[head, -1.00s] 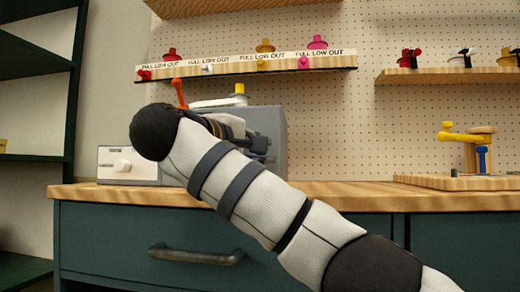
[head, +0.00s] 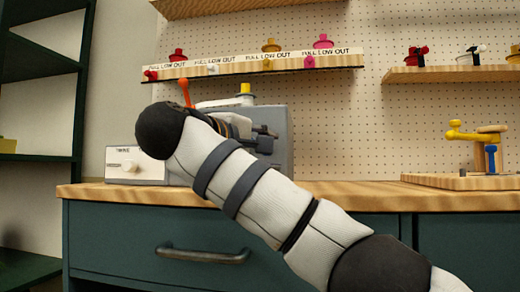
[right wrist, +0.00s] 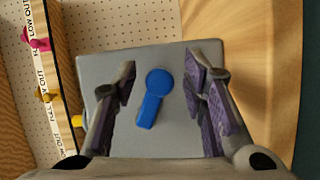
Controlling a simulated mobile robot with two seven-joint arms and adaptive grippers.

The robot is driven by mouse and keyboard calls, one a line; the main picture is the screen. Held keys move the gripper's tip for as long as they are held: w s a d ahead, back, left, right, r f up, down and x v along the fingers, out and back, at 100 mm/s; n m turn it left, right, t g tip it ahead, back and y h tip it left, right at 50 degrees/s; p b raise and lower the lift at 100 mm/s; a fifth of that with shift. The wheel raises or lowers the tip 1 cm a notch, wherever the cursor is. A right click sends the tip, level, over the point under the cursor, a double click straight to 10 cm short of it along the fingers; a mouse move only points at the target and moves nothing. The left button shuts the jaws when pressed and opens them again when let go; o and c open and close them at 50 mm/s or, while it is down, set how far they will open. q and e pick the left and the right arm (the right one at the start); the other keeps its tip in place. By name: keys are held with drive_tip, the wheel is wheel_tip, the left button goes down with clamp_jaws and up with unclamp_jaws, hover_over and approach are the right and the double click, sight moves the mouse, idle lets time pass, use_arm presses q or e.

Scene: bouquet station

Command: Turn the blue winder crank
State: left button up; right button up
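The blue crank (right wrist: 152,97) is a short lever with a round end, set against the flat face of a grey box (right wrist: 110,75) in the right wrist view. My right gripper (right wrist: 160,85) is open, with one finger on each side of the crank and gaps between. In the head view my right gripper (head: 262,138) is partly hidden by my own arm, in front of the grey box (head: 280,122). The blue crank is hidden there. My left gripper is not in view.
An orange lever (head: 185,93) and a yellow knob (head: 245,89) rise at the grey box. A white panel with a knob (head: 128,166) stands left of it. A wooden stand with yellow and blue parts (head: 478,150) is at right. Shelves (head: 250,66) hang behind.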

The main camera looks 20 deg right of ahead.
drive_tip(key=v, duration=1.1)
drive_tip(key=shift+s+a, duration=0.25)
drive_tip(key=shift+f, duration=0.1)
